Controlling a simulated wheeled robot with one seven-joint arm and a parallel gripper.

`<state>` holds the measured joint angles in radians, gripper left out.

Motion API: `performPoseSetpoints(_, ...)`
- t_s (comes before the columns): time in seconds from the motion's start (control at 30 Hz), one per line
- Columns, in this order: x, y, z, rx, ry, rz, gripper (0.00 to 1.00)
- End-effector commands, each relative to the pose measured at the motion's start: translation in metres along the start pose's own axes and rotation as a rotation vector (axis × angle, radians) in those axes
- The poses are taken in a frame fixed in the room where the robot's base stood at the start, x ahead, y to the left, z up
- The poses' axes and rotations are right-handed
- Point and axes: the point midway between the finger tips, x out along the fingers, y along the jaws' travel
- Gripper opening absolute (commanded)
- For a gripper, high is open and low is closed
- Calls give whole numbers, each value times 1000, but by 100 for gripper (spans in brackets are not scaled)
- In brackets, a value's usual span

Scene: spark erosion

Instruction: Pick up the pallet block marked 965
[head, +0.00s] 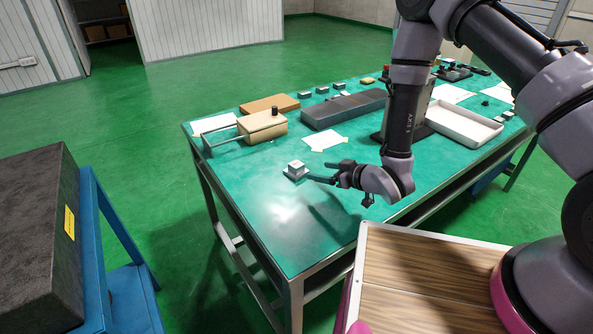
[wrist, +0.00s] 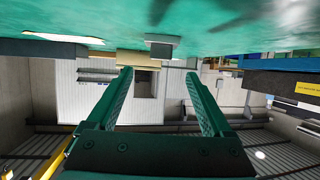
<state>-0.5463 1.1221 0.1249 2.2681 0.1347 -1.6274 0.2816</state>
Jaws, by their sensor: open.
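A small pale block (head: 295,166) sits on a thin grey base on the green table (head: 262,205), near its left edge. No number can be read on it, so I cannot tell if it is the one marked 965. My gripper (head: 326,171) is open and empty, low over the table, just right of that block, its fingers pointing towards it. In the wrist view my open fingers (wrist: 158,78) frame empty space, and a small grey shape (wrist: 162,42), seemingly the same block, shows beyond the tips against the table surface. Several small grey blocks (head: 305,95) stand further back, their marks unreadable.
A beige block with a black knob (head: 262,124), a long dark grey slab (head: 342,110) and a white sheet (head: 323,141) lie behind. A white tray (head: 463,124) stands right. The table's front left is clear. A dark block on a blue stand (head: 108,240) is left.

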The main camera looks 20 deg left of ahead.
Motion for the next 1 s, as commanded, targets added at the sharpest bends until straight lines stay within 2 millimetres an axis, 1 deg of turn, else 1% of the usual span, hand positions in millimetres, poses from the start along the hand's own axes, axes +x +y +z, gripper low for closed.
performPoseSetpoints(0.2, 35, -2, 0, -5, 4, -4, 85)
performPoseSetpoints(0.3, 46, -2, 0, -3, 3, -3, 85)
performPoseSetpoints(0.47, 57, -2, -1, -3, 2, -3, 85)
performPoseSetpoints(0.63, 82, -3, -8, -6, 4, -5, 85)
performPoseSetpoints(0.73, 96, -2, -7, -4, 4, -3, 85)
performPoseSetpoints(0.83, 102, -1, -7, -3, 2, -2, 85)
performPoseSetpoints(1.0, 104, -1, -7, -1, 2, -1, 85)
